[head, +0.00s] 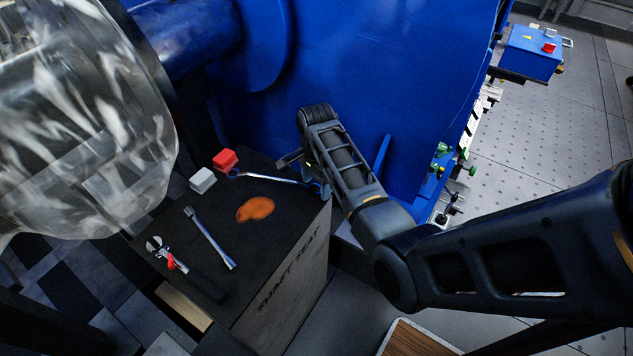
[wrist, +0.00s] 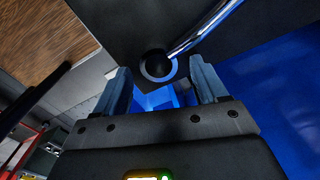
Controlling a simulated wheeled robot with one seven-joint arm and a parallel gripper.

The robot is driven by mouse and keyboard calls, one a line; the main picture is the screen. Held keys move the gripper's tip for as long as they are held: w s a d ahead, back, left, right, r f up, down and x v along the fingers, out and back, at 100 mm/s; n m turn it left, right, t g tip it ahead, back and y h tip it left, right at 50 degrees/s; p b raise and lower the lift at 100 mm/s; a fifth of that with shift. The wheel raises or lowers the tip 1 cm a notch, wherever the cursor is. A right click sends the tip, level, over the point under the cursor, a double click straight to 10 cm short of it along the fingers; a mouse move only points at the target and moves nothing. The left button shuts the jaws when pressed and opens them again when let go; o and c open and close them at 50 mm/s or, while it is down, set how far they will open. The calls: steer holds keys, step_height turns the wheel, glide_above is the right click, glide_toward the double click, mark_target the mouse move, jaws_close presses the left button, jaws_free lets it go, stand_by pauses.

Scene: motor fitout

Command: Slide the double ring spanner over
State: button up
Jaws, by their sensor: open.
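The double ring spanner (head: 268,178) lies near the back right edge of the dark-topped block marked "SHAFT SEAT" (head: 290,262). Its left ring is on the top, and its right ring is by the block's right edge, close to my gripper (head: 304,168). In the wrist view my gripper (wrist: 163,82) is open, with a finger on each side. The ring end of the spanner (wrist: 200,28) shows between and just beyond the fingertips. I cannot tell whether a finger touches it.
A large blue housing (head: 400,70) stands close behind.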

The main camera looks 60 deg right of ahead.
steer(key=shift+r, duration=0.1)
step_height(320, 180, up, 8)
steer(key=shift+f, duration=0.2)
stand_by(0.4)
stand_by(0.5)
